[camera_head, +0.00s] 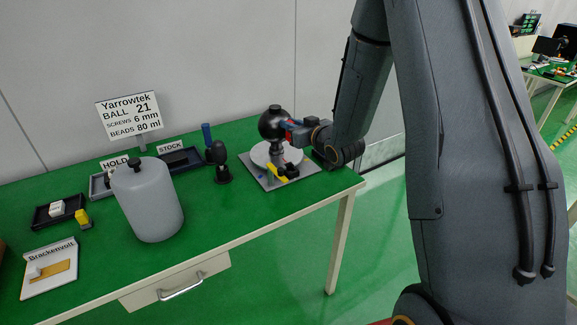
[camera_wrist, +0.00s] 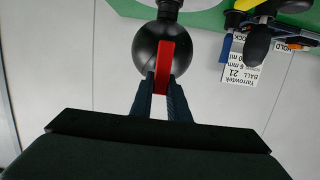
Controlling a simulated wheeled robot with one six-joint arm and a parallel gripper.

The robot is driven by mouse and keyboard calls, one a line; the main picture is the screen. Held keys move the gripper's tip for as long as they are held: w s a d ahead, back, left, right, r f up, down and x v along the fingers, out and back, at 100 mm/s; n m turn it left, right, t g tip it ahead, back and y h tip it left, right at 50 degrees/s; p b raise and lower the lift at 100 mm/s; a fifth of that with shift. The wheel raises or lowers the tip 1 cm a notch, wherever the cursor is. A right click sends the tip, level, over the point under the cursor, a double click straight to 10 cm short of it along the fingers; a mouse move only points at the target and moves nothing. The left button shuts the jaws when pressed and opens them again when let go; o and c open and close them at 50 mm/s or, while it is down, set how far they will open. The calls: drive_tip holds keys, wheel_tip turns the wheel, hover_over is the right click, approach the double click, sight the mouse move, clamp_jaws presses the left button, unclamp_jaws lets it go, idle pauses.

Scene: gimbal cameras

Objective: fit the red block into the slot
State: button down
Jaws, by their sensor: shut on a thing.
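The red block (camera_wrist: 162,64) is held between the two fingers of my gripper (camera_wrist: 162,92) in the wrist view. Its far end lies in front of a dark ball (camera_wrist: 147,50); I cannot tell whether it touches the ball or is inside it. In the head view the ball (camera_head: 272,122) sits on a short post above a light round plate (camera_head: 292,155) on a grey base. My gripper (camera_head: 294,130) comes at it from the right, and a little red shows there. I cannot make out the slot; the block and fingers cover part of the ball.
A yellow piece (camera_head: 277,172) lies on the plate's front. A dark knobbed tool (camera_head: 220,165) and a grey canister (camera_head: 150,203) stand to the left. Behind them are the STOCK tray (camera_head: 196,165) and a sign (camera_head: 131,115). The green table's front middle is clear.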

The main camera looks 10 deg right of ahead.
wheel_tip(320, 180, down, 13)
drive_tip(key=b, duration=0.8)
drive_tip(key=shift+f, duration=0.2)
drive_tip(key=shift+f, duration=0.15)
drive_tip(key=c, duration=1.7)
unclamp_jaws()
